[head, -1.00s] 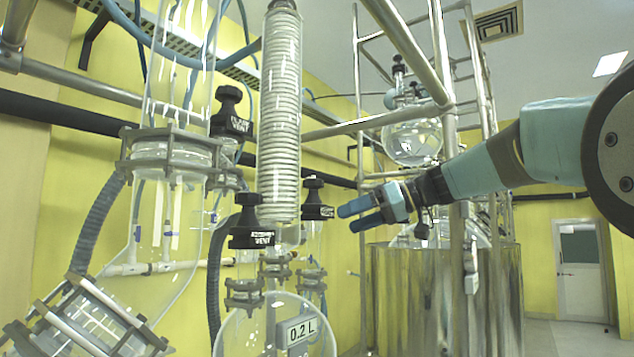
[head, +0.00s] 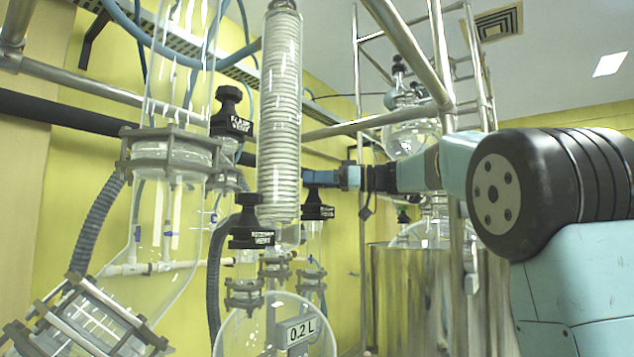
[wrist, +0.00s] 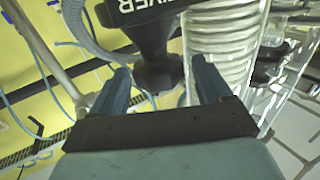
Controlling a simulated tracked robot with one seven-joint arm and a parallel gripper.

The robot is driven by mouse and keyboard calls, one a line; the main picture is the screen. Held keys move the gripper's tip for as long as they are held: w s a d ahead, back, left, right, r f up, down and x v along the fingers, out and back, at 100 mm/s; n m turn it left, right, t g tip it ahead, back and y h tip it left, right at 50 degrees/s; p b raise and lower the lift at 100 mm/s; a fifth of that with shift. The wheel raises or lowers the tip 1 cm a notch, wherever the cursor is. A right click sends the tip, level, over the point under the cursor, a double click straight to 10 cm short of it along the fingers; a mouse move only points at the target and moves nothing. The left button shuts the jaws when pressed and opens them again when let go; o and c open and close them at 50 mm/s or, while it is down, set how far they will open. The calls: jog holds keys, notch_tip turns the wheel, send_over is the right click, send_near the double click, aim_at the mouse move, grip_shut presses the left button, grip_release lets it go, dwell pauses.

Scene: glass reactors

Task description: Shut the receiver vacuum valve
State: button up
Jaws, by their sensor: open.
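The receiver vacuum valve (head: 317,211) is a black valve with a small white-lettered label, just right of the coiled glass column in the head view. In the wrist view its black knob (wrist: 157,75) shows between my fingertips, and part of an upside-down label ending in "VER" is above it. My gripper (head: 320,179) is open at the level of the knob, pointing left, and hides the knob's top in the head view. In the wrist view, my two blue fingers (wrist: 162,82) stand either side of the knob, with gaps visible; contact is not clear.
The coiled glass column (head: 280,120) stands close left of the gripper. A similar black vent valve (head: 251,230) is lower left, and a flask vent valve (head: 232,118) is further left. Metal frame poles (head: 447,60) stand behind my arm.

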jog(key=shift+w+a, duration=0.1)
jog(key=shift+a, duration=0.5)
